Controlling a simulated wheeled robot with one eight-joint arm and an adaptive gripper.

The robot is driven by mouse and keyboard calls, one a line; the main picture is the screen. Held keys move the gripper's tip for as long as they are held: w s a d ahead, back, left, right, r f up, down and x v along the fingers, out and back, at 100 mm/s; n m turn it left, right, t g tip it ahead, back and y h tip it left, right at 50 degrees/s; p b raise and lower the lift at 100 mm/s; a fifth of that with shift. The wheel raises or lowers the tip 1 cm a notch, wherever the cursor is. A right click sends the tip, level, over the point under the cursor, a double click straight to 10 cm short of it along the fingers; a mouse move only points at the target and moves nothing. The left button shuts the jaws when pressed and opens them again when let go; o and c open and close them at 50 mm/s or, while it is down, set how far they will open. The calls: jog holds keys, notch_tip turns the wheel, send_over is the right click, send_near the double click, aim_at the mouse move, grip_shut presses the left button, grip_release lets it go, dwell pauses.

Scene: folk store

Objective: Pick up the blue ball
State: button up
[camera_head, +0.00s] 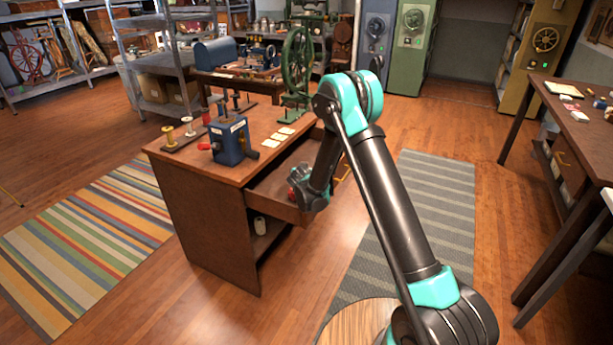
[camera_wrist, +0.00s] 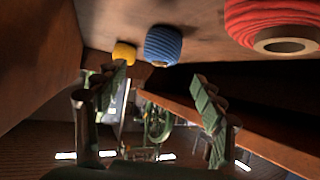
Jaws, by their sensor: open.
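The blue ball (camera_wrist: 163,45) is a ridged, yarn-like ball inside the open wooden drawer (camera_head: 262,196). In the wrist view it sits at the upper middle, between a smaller-looking yellow ball (camera_wrist: 123,53) and a large-looking red one (camera_wrist: 272,24). My gripper (camera_wrist: 154,88) is open and empty, its two fingers spread to either side, with the blue ball beyond the fingertips and apart from them. In the head view my gripper (camera_head: 306,187) reaches down into the drawer. The blue ball cannot be made out there.
The drawer walls (camera_wrist: 40,60) stand close around my gripper. The desk (camera_head: 205,205) carries a blue machine (camera_head: 230,140), spools (camera_head: 168,134) and pale cards. A green spinning wheel (camera_head: 298,62) stands behind. Another table (camera_head: 590,130) is at right. The grey rug (camera_head: 430,195) is clear.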

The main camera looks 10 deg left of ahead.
jog(key=x, duration=0.6)
jog(key=shift+w, duration=0.15)
jog(key=shift+c, duration=0.4)
jog(key=c, duration=1)
